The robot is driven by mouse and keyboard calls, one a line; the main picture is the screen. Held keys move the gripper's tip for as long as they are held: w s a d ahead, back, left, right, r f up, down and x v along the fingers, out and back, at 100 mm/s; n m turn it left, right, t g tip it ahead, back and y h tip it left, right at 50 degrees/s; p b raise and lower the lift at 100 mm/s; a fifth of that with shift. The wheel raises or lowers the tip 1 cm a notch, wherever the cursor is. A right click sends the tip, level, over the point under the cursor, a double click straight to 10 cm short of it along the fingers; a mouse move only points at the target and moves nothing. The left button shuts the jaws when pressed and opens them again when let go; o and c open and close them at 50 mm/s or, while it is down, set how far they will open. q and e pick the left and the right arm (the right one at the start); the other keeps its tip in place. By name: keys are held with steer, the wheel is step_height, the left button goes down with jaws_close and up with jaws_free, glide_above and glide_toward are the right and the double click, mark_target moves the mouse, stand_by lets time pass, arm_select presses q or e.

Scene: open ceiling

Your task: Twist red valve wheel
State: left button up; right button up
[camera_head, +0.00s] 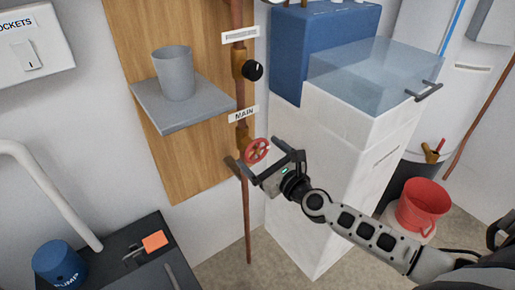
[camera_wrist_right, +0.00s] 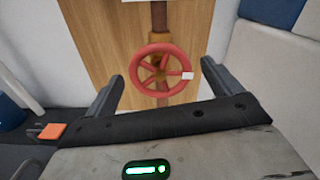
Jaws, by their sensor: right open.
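The red valve wheel (camera_head: 257,150) sits on the copper pipe, below the MAIN label, in front of the wooden board. In the right wrist view the wheel (camera_wrist_right: 160,70) faces me, with spokes, a hub and a small white mark on the right of its rim. My right gripper (camera_head: 262,160) is at the wheel, with its jaws open. In the wrist view its two fingers (camera_wrist_right: 160,84) stand to the left and right of the wheel, with gaps to the rim on both sides. Depth between fingertips and wheel is hard to judge. My left gripper is not in view.
A grey shelf (camera_head: 187,113) with a grey cup (camera_head: 175,73) juts out left of the pipe. A black knob (camera_head: 253,70) is above the wheel. A white cabinet (camera_head: 305,190) stands close to the right. A dark unit (camera_head: 130,262) with a blue pump (camera_head: 60,264) is lower left.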

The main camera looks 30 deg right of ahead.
steer(key=shift+w+a, duration=0.15)
steer(key=shift+w, duration=0.9)
steer(key=c, duration=1)
steer(key=shift+n, duration=0.3)
